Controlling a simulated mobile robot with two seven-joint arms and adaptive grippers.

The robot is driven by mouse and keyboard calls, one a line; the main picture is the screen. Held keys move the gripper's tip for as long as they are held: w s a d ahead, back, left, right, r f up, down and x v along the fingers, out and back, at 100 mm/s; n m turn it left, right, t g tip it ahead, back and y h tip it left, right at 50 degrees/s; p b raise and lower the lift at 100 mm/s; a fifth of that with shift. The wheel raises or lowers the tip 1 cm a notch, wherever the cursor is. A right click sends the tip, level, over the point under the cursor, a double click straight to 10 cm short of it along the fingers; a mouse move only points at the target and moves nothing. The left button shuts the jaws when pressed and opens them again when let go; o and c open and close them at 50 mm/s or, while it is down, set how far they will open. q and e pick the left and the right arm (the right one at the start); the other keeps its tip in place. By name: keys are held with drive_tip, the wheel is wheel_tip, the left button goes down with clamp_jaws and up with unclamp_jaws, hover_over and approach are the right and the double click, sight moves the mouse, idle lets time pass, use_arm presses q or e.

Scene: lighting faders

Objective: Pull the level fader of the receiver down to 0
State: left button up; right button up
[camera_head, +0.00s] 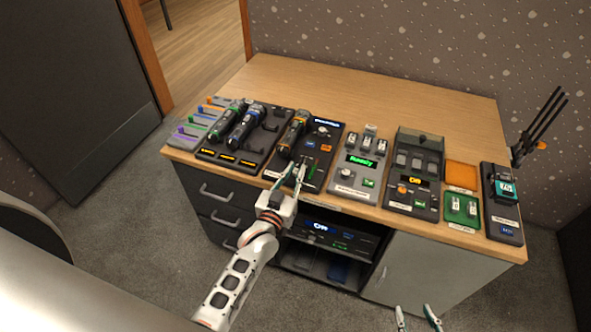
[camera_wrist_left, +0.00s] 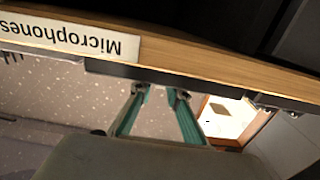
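A black unit (camera_head: 335,238) with a blue-lit display and small green marks sits in the open bay under the counter; it looks like the receiver, but I cannot read a name on it. I cannot make out its level fader. My left gripper (camera_head: 299,166) is at the counter's front edge, in front of the charcoal panel (camera_head: 310,183). Its fingertips are apart with nothing between them, as the left wrist view (camera_wrist_left: 161,93) shows. My right gripper (camera_head: 417,314) is low at the bottom of the head view, empty, its fingers apart.
The wooden counter (camera_head: 400,92) carries microphones (camera_head: 245,125) in a dock, a unit reading "Ready" (camera_head: 360,161), and other panels (camera_head: 414,180). A "Microphones" label (camera_wrist_left: 70,38) is on the counter edge. Drawers (camera_head: 212,192) and a grey door (camera_head: 425,270) flank the bay. The back of the counter is clear.

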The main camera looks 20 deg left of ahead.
use_arm(q)
drive_tip(key=s, duration=1.2)
drive_tip(key=shift+a, duration=0.2)
drive_tip(key=s+f+m+g+h, duration=0.2)
drive_tip(key=s+f+m+g, duration=0.2)
drive_tip(key=s+f+g, duration=0.3)
drive_tip(key=s+f, duration=0.3)
drive_tip(key=s, duration=0.4)
drive_tip(key=shift+s+f, duration=0.4)
drive_tip(key=shift+d, duration=0.1)
